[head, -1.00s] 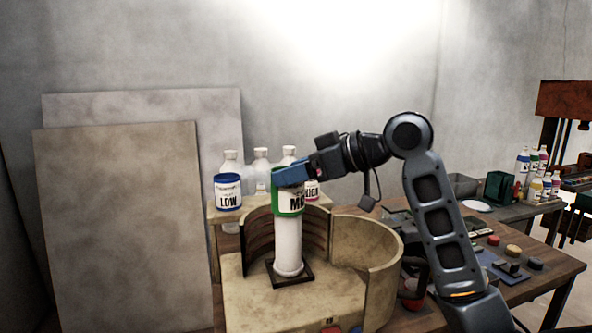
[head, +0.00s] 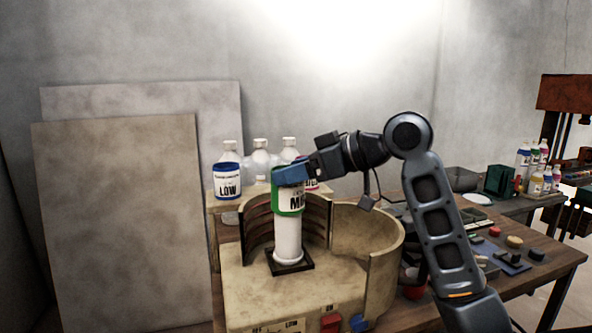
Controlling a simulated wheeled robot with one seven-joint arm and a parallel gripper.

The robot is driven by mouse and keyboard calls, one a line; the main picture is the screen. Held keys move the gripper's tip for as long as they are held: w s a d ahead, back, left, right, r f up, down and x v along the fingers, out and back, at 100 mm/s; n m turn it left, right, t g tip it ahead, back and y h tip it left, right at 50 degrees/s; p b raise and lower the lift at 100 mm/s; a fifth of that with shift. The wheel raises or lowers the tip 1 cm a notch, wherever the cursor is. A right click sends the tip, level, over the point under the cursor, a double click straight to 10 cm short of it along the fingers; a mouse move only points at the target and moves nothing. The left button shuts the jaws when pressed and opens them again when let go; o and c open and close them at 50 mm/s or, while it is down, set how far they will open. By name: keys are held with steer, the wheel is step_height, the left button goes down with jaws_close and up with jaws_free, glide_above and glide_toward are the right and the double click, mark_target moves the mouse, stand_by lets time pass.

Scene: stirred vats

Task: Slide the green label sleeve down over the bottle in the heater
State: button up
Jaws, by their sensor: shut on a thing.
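The green label sleeve (head: 290,204), with a white panel and dark lettering, is in the grip of my gripper (head: 287,178). The gripper is shut on its upper edge from the right. The white bottle (head: 288,238) stands upright on a dark square plate inside the heater (head: 255,290). The sleeve appears to be around the bottle's upper part, with the lower bottle bare beneath it. The bottle's top is hidden by the sleeve and gripper.
The heater's curved wall panels (head: 385,250) stand open around the bottle. Large panels (head: 120,220) lean at left. The table (head: 530,275) at right holds small items.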

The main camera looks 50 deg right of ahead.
steer(key=o, duration=0.7)
steer(key=shift+v, duration=3.85)
steer(key=shift+s, duration=0.1)
